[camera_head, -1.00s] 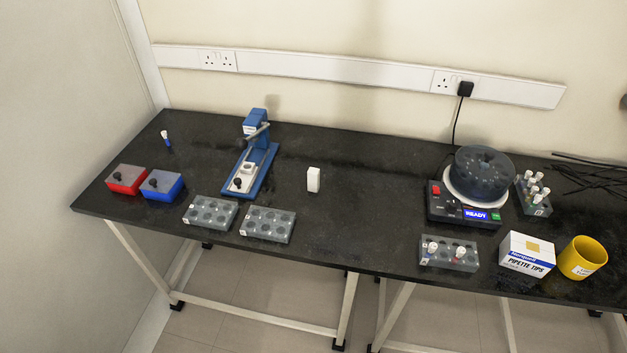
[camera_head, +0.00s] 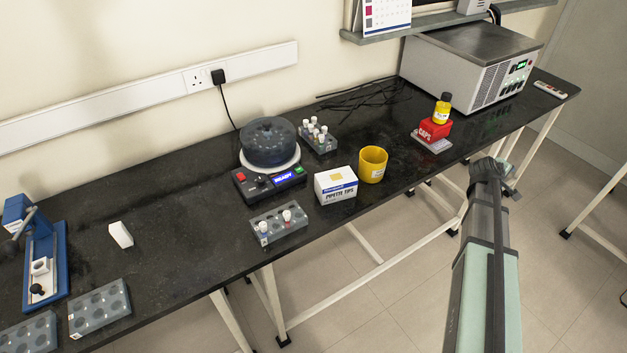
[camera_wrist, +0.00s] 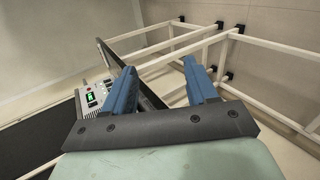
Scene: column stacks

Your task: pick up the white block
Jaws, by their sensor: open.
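The white block (camera_head: 120,235) stands upright on the black bench at the left of the head view, between the blue press and the centrifuge. It is small and plain. The wrist view does not show it. My gripper (camera_wrist: 158,72) shows in the wrist view with its two blue fingers apart and nothing between them. In the head view my arm reaches in at the right, off the front edge of the bench, far from the block. The gripper's end there is small and partly hidden by my arm.
The blue press (camera_head: 45,260) and a grey rack (camera_head: 98,308) stand near the block. Right of it are a centrifuge (camera_head: 268,145), a tube rack (camera_head: 278,228), a pipette tips box (camera_head: 335,186), a yellow cup (camera_head: 372,165), a red caps box (camera_head: 434,130) and a grey machine (camera_head: 470,65).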

